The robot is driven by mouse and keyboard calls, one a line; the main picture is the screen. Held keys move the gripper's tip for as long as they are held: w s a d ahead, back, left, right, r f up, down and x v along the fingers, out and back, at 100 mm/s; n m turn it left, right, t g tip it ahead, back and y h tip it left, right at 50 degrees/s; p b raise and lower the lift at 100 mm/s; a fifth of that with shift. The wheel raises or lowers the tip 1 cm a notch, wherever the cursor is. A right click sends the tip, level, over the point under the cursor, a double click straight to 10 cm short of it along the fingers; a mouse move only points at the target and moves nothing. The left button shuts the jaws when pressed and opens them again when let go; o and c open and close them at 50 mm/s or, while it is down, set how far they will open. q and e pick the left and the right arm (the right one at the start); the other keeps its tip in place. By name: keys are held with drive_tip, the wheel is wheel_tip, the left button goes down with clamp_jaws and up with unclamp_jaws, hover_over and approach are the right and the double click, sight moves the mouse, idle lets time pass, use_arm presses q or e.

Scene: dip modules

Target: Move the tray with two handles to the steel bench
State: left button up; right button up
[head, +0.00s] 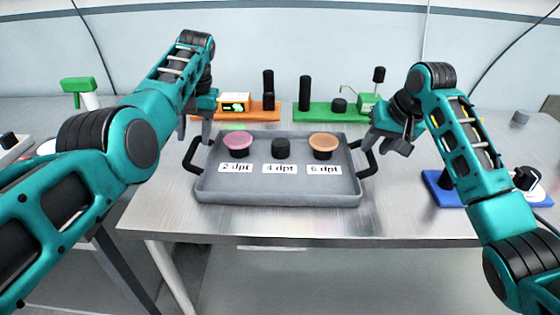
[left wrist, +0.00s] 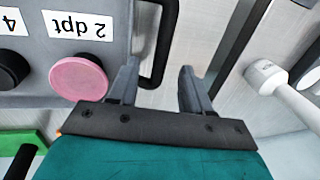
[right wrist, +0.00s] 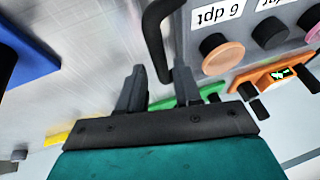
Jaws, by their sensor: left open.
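The grey tray (head: 280,190) sits on a steel bench (head: 420,215), with a black left handle (head: 190,158) and a black right handle (head: 368,160). It bears a pink-topped cup (head: 237,142), a black knob (head: 281,149) and an orange-topped cup (head: 323,143) behind labels 2, 4 and 6 dpt. My left gripper (head: 194,138) is open near the left handle, which lies between the fingers in the left wrist view (left wrist: 150,84). My right gripper (head: 388,147) is open near the right handle, which also shows between the fingers in the right wrist view (right wrist: 155,30). Contact cannot be told.
Behind the tray stand an orange module (head: 262,112) and a green module (head: 315,115) with black posts. A blue base (head: 440,192) lies at the right, partly behind my right arm. A green-and-white device (head: 78,88) stands at the back left. The bench's front strip is clear.

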sight(193, 143)
use_arm(q)
drive_tip(key=shift+a+f, duration=0.25)
drive_tip(key=shift+f, duration=0.9)
drive_tip(key=shift+a+f, duration=0.2)
drive_tip(key=shift+f, duration=0.95)
use_arm(e)
drive_tip(key=shift+x, duration=2.35)
use_arm(q)
drive_tip(key=shift+c, duration=0.5)
use_arm(e)
drive_tip(key=shift+c, duration=0.5)
use_arm(q)
drive_tip(key=c, duration=0.4)
use_arm(e)
drive_tip(key=c, duration=0.4)
use_arm(q)
clamp_jaws()
use_arm(e)
drive_tip(key=shift+r, duration=0.1)
clamp_jaws()
use_arm(q)
drive_tip(key=shift+r, duration=0.1)
